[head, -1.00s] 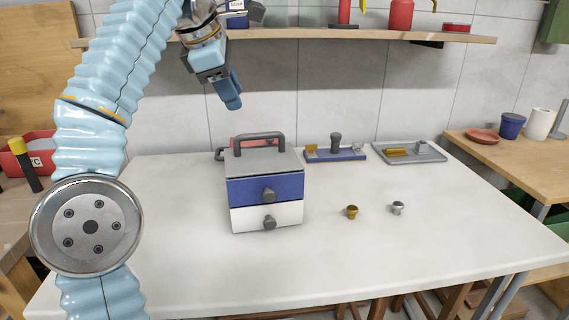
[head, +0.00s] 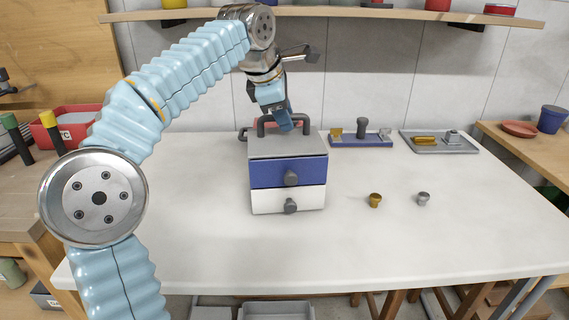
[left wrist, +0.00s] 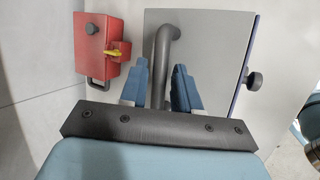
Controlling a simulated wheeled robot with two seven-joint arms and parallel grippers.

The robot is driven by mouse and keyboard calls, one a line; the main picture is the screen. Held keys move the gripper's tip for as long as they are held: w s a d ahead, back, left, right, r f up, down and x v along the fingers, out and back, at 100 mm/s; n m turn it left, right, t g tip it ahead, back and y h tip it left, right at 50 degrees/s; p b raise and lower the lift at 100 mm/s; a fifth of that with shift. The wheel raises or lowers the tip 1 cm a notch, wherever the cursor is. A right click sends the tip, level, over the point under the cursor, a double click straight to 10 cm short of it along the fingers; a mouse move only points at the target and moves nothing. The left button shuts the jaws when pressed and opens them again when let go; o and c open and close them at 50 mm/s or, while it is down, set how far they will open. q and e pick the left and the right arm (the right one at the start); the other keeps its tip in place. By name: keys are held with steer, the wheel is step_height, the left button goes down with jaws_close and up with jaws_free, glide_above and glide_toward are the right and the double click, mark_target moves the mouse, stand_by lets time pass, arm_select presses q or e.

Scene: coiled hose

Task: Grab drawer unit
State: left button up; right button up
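The drawer unit (head: 260,172) stands upright on the white table, with a grey top, a blue upper drawer, a white lower drawer and dark knobs. Both drawers look closed. A dark bar handle (head: 262,127) arches over its top. My left gripper (head: 284,122) is at this handle, pointing down. In the left wrist view, the handle (left wrist: 162,48) runs between the two blue fingers of my left gripper (left wrist: 162,75), which are apart with gaps beside the bar. The grey top (left wrist: 212,35) lies below them. My right gripper is not in view.
A red box (left wrist: 103,45) with a yellow lever stands close behind the unit. A blue stand (head: 360,142) and a grey tray (head: 440,146) are at the back right. A brass knob (head: 375,200) and a silver knob (head: 423,198) lie on the right. The table front is clear.

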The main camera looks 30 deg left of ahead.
arm_select(q)
steer(key=shift+w+f, duration=0.3)
steer(key=shift+f, duration=0.25)
jaws_close()
stand_by(1.0)
